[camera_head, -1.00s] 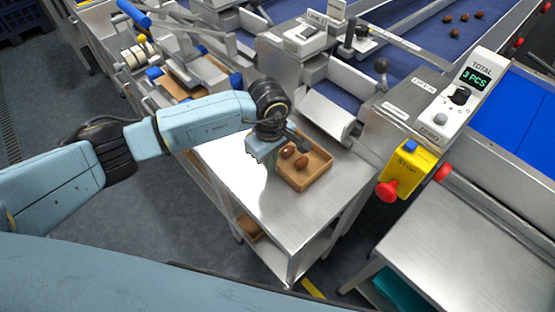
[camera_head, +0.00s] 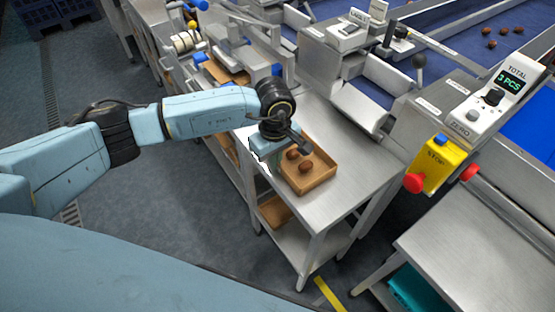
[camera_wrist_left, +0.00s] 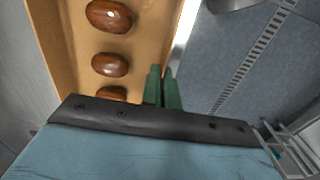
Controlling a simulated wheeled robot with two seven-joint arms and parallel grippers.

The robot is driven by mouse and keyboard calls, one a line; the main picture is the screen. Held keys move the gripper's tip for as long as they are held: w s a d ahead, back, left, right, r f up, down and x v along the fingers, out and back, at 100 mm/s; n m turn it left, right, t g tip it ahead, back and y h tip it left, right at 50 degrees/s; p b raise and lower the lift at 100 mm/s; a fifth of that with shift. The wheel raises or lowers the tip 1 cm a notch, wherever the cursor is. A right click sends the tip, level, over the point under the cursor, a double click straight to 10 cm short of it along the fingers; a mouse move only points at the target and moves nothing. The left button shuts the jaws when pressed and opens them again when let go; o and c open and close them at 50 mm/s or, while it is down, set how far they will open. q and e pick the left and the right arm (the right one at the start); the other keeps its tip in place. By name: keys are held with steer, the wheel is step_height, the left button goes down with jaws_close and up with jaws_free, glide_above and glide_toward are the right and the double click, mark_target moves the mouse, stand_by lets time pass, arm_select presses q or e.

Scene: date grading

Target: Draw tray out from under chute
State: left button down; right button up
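The tan tray (camera_head: 323,172) sits on the steel stand, just in front of and clear of the metal chute (camera_head: 362,102). It holds brown dates (camera_head: 306,167); two show in the head view and three in the left wrist view (camera_wrist_left: 110,64). My left gripper (camera_head: 276,170) is at the tray's left side. In the left wrist view its green fingers (camera_wrist_left: 163,88) are close together on the tray's side wall (camera_wrist_left: 158,30), seemingly pinching it. The fingertips are partly hidden in the head view. My right gripper is not in view.
The steel stand (camera_head: 338,199) has bare top to the right of the tray and a brown tray (camera_head: 275,211) on its lower shelf. A yellow stop box (camera_head: 438,165) with red buttons stands at right, near another steel table (camera_head: 485,240). Open floor lies left.

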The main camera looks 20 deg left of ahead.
arm_select(q)
steer(key=c, duration=1.6)
jaws_free()
step_height(320, 180, up, 13)
steer(key=shift+r, duration=0.2)
